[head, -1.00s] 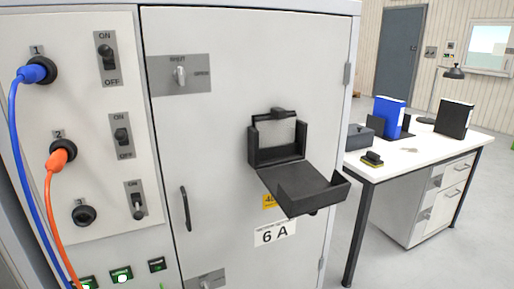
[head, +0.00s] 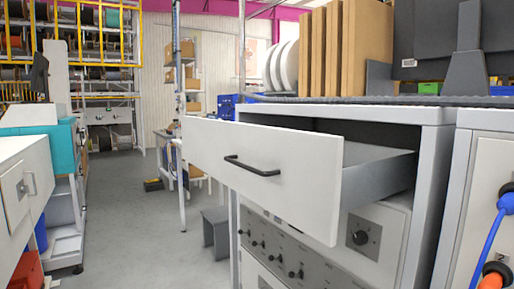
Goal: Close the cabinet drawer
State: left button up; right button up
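The cabinet drawer (head: 215,158) is pulled out of the grey cabinet (head: 427,190) in the head view. Its white front faces left and toward me, with a black bar handle (head: 251,166) across it. The grey drawer side (head: 378,176) shows between the front and the cabinet opening, so the drawer stands well open. Neither of my grippers shows in the head view.
A control panel with knobs (head: 272,250) is below the drawer. Blue and orange plugs (head: 496,275) are at the right edge. A white cabinet (head: 22,195) stands at the left. Grey floor (head: 140,205) is free between. Boards (head: 352,48) stand on top.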

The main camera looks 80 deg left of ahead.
aim_at(307, 180)
jog(key=u, duration=3.1)
jog(key=i, duration=0.4)
jog(key=z, duration=0.2)
